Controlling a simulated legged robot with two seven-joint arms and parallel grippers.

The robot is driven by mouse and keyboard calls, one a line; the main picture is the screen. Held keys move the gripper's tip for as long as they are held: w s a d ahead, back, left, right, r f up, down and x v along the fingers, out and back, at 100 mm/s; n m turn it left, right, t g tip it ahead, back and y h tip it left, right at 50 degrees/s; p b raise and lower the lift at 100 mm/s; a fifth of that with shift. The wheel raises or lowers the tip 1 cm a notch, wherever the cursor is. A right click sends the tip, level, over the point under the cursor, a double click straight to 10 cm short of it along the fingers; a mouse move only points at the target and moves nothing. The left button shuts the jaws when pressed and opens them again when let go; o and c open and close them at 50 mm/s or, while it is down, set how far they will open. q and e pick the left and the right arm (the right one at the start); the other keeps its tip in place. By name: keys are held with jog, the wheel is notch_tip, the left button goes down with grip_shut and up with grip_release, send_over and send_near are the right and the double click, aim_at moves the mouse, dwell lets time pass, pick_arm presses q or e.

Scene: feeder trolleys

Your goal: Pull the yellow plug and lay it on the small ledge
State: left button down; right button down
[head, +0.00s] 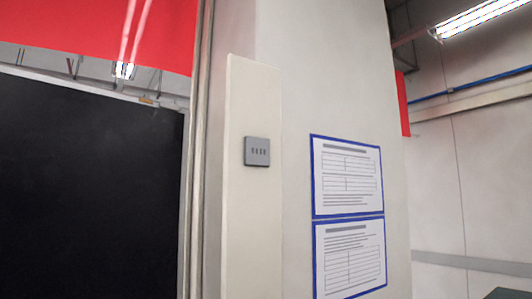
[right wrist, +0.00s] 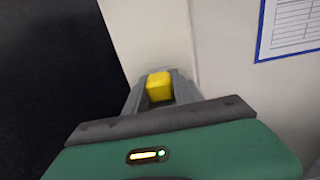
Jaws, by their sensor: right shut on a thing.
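In the right wrist view the yellow plug (right wrist: 159,86), a small block, sits between the grey fingers of my right gripper (right wrist: 158,76), which is shut on it. A pale panel lies behind the plug; whether the plug touches anything there I cannot tell. Neither gripper shows in the head view, and my left gripper is in no view. No small ledge can be made out in either view.
In the head view a grey plate with dark slots (head: 257,151) is on a narrow cream panel (head: 240,220). Blue-framed sheets (head: 347,178) hang to its right. A large black panel (head: 90,190) stands at left, below a red banner (head: 100,30).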

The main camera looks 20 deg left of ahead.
jog(key=shift+f, duration=0.2)
jog(key=c, duration=1)
grip_release()
jog(key=shift+o, duration=0.2)
jog(key=b+v, duration=0.2)
jog(key=v, duration=0.8)
jog(key=shift+b, duration=0.35)
